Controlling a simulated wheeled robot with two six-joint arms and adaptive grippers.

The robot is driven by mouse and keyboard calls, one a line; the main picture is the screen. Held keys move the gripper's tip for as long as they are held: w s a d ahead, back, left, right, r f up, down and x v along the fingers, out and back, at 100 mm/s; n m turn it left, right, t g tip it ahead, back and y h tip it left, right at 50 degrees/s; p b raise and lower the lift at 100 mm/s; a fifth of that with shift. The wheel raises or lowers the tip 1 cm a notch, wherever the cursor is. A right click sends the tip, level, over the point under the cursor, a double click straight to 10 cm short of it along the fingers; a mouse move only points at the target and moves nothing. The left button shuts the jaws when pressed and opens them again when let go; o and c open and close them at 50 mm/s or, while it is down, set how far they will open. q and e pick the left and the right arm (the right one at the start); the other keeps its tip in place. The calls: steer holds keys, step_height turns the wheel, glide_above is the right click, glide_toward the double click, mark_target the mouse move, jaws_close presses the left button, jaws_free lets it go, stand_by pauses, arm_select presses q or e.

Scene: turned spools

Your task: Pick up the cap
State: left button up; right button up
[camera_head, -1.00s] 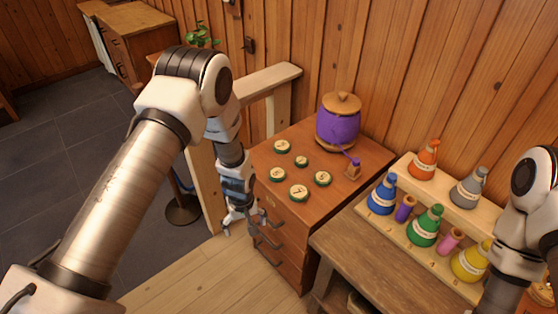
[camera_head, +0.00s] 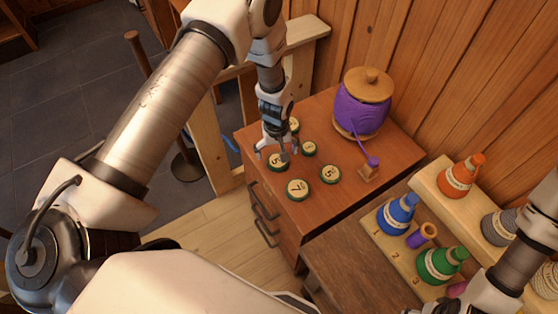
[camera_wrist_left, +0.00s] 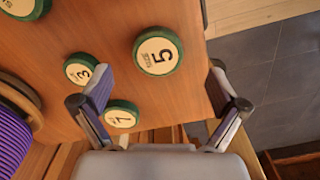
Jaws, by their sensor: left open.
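Several round caps with green rims and pale numbered faces lie on the wooden cabinet top, among them a cap marked 7 (camera_head: 298,190), a cap to its right (camera_head: 330,174) and a small one (camera_head: 309,149). My left gripper (camera_head: 279,150) is open and empty, above the leftmost cap (camera_head: 277,163), which it partly covers. In the left wrist view, a cap marked 5 (camera_wrist_left: 158,50) lies ahead of the open fingers (camera_wrist_left: 160,80). A cap marked 3 (camera_wrist_left: 80,68) is beside the left finger, and another cap (camera_wrist_left: 121,113) is partly behind it.
The cabinet's front right is clear.

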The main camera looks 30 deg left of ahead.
mark_target(278, 159)
arm_select(q)
steer(key=f+b, duration=0.1)
steer(key=f, duration=0.1)
steer(key=w+f+b, duration=0.1)
steer(key=f, duration=0.2)
steer(key=shift+a, duration=0.1)
arm_select(e)
steer(key=f, duration=0.3)
steer(key=shift+w+f, duration=0.25)
steer(key=shift+w, duration=0.05)
arm_select(q)
steer(key=shift+w+r, duration=0.1)
arm_select(e)
steer(key=shift+w+r, duration=0.1)
steer(key=shift+w, duration=0.05)
arm_select(q)
steer(key=shift+r, duration=0.1)
steer(key=shift+s+r, duration=0.1)
steer(key=shift+s, duration=0.15)
steer(key=c, duration=0.5)
arm_select(e)
steer(key=shift+s+r, duration=0.1)
steer(key=shift+s, duration=0.15)
arm_select(q)
steer(key=shift+s+r, duration=0.1)
steer(key=c, duration=0.5)
arm_select(e)
steer(key=shift+s, duration=0.1)
arm_select(q)
steer(key=shift+c, duration=0.2)
